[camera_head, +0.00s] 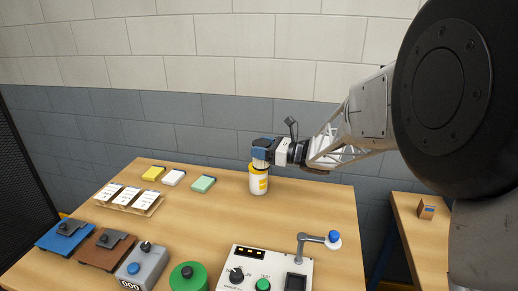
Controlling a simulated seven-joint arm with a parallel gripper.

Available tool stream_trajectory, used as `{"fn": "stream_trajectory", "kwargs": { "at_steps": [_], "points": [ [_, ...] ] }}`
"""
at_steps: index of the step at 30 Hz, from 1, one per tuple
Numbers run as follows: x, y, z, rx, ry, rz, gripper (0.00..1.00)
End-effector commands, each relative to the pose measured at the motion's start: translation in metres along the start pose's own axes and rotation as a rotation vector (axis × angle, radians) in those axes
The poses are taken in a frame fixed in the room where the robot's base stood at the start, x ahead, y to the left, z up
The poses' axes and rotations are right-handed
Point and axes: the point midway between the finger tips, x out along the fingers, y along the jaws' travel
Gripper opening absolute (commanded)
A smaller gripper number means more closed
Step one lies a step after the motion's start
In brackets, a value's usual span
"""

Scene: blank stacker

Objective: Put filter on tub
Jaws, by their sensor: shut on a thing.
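A white and yellow cylinder (258,183) stands upright near the back edge of the wooden table, right of centre. It looks like the tub, but its label is too small to read. My gripper (261,163) reaches in from the right and its fingers are shut at the top of this cylinder. What lies between the fingers is small and partly hidden, so I cannot tell a separate filter from the cylinder's top. I cannot pick out a filter elsewhere on the table with certainty.
Yellow (153,173), white (173,177) and green (203,183) flat blocks lie at the back left. A wooden tray (147,210) holds white cards. A control box (262,258) with a blue-ended lever and several devices line the front. The table's middle is clear.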

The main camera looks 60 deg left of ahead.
Motion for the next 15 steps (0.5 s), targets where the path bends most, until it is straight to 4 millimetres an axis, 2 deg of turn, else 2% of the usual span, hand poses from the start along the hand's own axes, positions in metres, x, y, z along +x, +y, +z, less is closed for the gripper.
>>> {"fn": "stream_trajectory", "kwargs": {
  "at_steps": [15],
  "points": [
    [0.029,-0.052,-0.006,0.000,0.000,0.001,0.39]
  ]
}}
